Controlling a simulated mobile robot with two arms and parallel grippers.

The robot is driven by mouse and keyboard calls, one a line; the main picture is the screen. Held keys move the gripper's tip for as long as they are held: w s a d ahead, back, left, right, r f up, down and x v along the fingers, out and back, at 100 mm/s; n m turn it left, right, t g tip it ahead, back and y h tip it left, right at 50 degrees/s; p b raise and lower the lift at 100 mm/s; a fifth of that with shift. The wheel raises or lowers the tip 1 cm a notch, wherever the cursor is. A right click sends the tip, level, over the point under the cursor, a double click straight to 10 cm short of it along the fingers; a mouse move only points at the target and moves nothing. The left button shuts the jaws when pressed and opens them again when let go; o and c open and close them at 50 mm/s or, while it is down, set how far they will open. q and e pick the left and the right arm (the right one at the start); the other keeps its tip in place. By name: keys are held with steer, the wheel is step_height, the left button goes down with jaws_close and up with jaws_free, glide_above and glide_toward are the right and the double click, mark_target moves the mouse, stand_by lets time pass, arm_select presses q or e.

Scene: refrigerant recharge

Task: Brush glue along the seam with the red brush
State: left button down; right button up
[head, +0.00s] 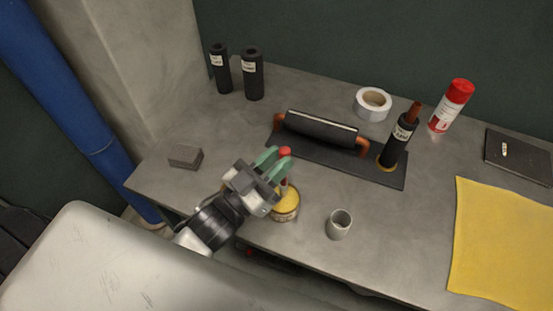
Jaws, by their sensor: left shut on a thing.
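My left gripper (277,158) is shut on the red brush (285,152), whose red top shows between the green fingertips. The brush stands over the glue tin (288,208), a small round tin with yellow contents; its lower end is at the tin's mouth, and I cannot tell how deep it goes. A black insulated pipe piece (320,131) with copper ends lies on a dark mat (335,160) behind the gripper; a pale line along its top looks like the seam. A second black sleeve on a copper pipe (398,142) stands upright at the mat's right end. My right gripper is not in view.
A grey cup (339,224) stands right of the tin near the front edge. Two black sleeves (253,74), white tape (372,103), a red-capped can (452,106), a dark notebook (520,158), a yellow cloth (503,240) and grey blocks (185,156) lie around the table.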

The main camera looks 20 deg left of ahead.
arm_select(q)
step_height(320, 180, up, 5)
steer(key=p, duration=0.3)
steer(key=shift+f+p, duration=0.2)
steer(key=shift+p, duration=0.2)
steer(key=shift+f, duration=0.1)
